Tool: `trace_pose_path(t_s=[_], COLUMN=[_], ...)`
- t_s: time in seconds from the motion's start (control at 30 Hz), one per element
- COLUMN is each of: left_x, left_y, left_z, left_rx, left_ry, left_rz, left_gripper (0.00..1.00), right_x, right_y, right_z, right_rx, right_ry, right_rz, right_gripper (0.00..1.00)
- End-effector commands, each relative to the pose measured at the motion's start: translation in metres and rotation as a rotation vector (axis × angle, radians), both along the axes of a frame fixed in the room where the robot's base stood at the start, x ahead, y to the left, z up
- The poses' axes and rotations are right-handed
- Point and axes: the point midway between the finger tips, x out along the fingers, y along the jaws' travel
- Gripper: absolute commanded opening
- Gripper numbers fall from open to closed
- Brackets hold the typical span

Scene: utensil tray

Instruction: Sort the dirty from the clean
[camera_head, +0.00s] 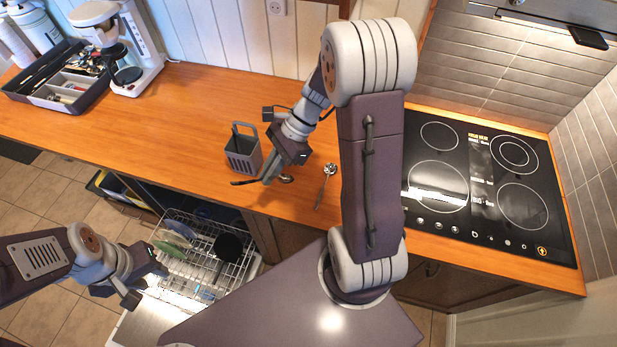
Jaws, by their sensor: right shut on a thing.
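My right gripper (270,178) is low over the counter, shut on a utensil. The utensil's dark end (243,183) sticks out to the left, and what looks like its metal head (286,179) shows to the right; the fingers hide the middle. A grey cutlery basket (243,160) stands just left of this gripper, with a dark utensil in it. A metal spoon (325,186) lies on the counter to the right. A dark utensil tray (84,101) with mixed items is at the far left. My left gripper (146,285) is open and empty beside the dishwasher rack.
The dishwasher is open below the counter; its wire rack (205,289) holds plates and a dark bowl (228,246). A coffee maker (138,50) stands right of the tray. A black cooktop (483,187) is at the right. The counter (185,120) between tray and basket is clear.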

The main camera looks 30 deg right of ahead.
Motion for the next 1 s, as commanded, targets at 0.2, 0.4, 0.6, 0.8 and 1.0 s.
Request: trace_pose_path(t_s=[0.2,0.4,0.6,0.8,1.0], left_x=[0.0,0.0,0.0,0.0,0.0], left_y=[0.0,0.0,0.0,0.0,0.0], left_z=[-0.008,-0.016,-0.022,-0.026,-0.026], left_rx=[0.0,0.0,0.0,0.0,0.0], left_ry=[0.0,0.0,0.0,0.0,0.0], left_rz=[0.0,0.0,0.0,0.0,0.0], left_gripper=[0.36,0.36,0.36,0.36,0.36], right_x=[0.082,0.149,0.181,0.183,0.183], right_y=[0.037,0.021,0.0,0.006,0.008], right_z=[0.064,0.113,0.118,0.099,0.102], right_rx=[0.235,0.442,0.607,0.784,0.862], right_ry=[-0.057,-0.173,-0.294,-0.383,-0.428], right_rz=[-0.364,-0.672,-0.825,-0.801,-0.782], right_gripper=[0.0,0.0,0.0,0.0,0.0])
